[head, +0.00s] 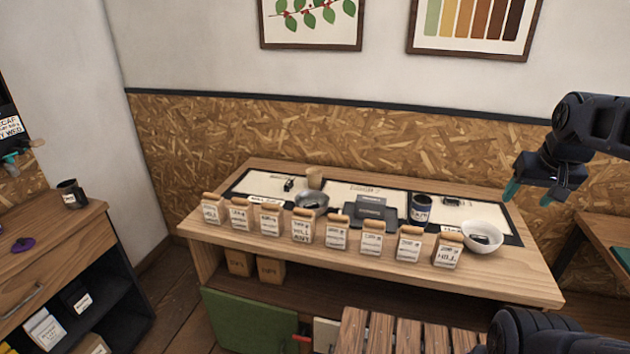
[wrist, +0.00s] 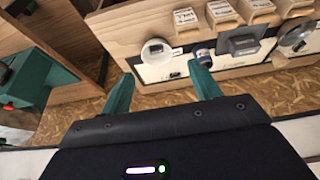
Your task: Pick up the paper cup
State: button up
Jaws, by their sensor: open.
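The paper cup (head: 314,177) appears as a small plain tan cup standing upright at the back of the wooden table (head: 500,281), just behind a metal bowl. I cannot make it out surely in the wrist view. My gripper (head: 537,193) hangs in the air at the right, above the table's right end and well apart from the cup. In the wrist view my gripper (wrist: 161,72) has its two teal fingers spread with nothing between them.
Several labelled bean bags (head: 302,227) line the table's front. Behind them are the metal bowl (head: 311,201), a grey scale (head: 371,209), a dark labelled can (head: 420,208) and a white bowl (head: 483,237). A slatted wooden top (head: 400,332) stands in front. A black mug (head: 70,193) stands on the left cabinet.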

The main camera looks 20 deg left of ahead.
jog(key=shift+o, duration=0.2)
jog(key=o, duration=0.5)
jog(key=shift+o, duration=0.2)
